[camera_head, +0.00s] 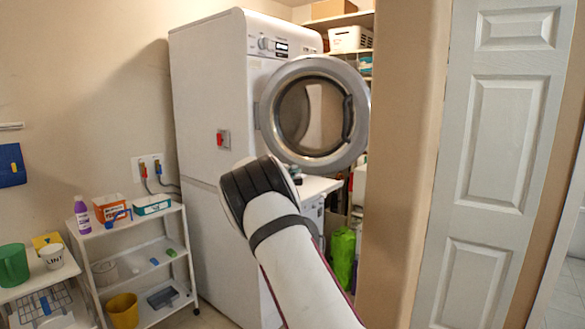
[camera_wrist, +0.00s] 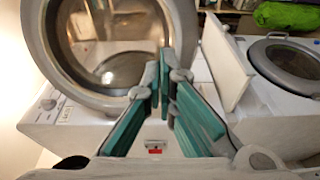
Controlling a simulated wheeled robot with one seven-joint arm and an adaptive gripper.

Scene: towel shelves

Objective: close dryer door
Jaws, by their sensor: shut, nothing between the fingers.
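The white dryer (camera_head: 205,90) stands at the back with its round, grey-rimmed dryer door (camera_head: 349,150) swung open to the right. The door has a glass centre and a dark handle (camera_head: 348,118) at its right side. In the wrist view a round grey-rimmed door (camera_wrist: 52,47) fills the upper left, behind my fingers. My gripper (camera_wrist: 163,78) is shut and empty, its teal fingertips meeting in front of the door's lower right rim; I cannot tell whether they touch it. In the head view my arm hides most of my gripper, below the door.
A white shelf rack (camera_head: 150,268) with boxes and bottles stands left of the dryer. A tan wall edge (camera_head: 405,130) and a white panelled door (camera_head: 500,160) are at right. A second round appliance door (camera_wrist: 290,62) and a green bag (camera_wrist: 285,15) show right in the wrist view.

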